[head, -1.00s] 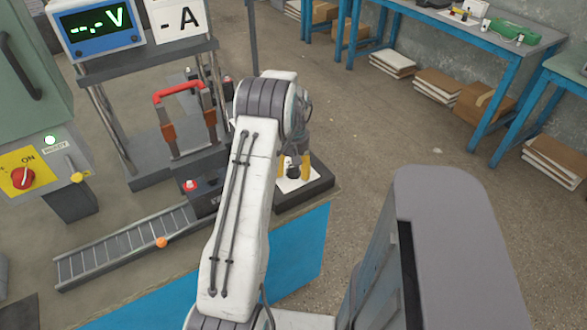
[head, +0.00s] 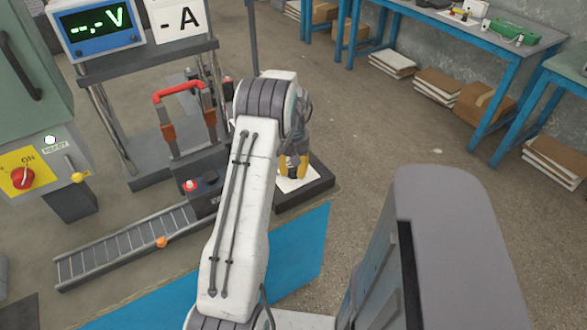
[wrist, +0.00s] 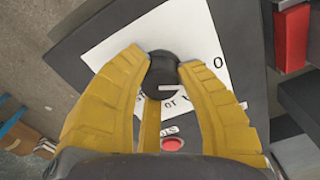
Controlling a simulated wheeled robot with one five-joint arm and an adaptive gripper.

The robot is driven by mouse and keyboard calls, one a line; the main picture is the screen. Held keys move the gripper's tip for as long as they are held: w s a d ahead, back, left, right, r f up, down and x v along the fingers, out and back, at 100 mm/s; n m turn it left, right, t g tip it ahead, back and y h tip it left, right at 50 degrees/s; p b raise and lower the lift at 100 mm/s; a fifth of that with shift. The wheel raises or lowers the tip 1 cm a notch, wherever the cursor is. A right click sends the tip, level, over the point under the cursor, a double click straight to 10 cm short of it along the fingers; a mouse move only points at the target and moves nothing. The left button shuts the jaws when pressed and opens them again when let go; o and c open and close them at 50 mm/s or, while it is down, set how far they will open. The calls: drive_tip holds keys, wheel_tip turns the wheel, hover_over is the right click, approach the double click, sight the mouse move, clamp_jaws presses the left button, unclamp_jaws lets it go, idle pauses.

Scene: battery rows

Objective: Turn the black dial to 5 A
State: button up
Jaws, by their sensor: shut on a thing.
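The black dial (wrist: 162,82) sits on a white scale plate (wrist: 118,52) in the wrist view. A light pointer line shows on the dial, pointing right in that picture. My gripper (wrist: 163,70) has its yellow fingers shut on the dial from both sides. A "0" mark shows on the plate at the right; the other scale marks are mostly hidden by the fingers. In the head view my gripper (head: 294,166) is over the white plate (head: 290,184), partly behind my arm, and the dial is hidden there.
A red button (wrist: 173,144) lies close below the dial in the wrist view. In the head view, a display reading "- A" (head: 178,18) and a blue volt meter (head: 98,28) stand at upper left. A red handle (head: 180,90) rises left of my arm.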

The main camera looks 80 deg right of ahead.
drive_tip(key=m, duration=0.4)
drive_tip(key=shift+f+b, duration=0.15)
drive_tip(key=shift+b, duration=0.15)
drive_tip(key=shift+a+m, duration=0.1)
drive_tip(key=shift+m, duration=2)
drive_tip(key=o, duration=1.2)
wheel_tip(320, 180, up, 12)
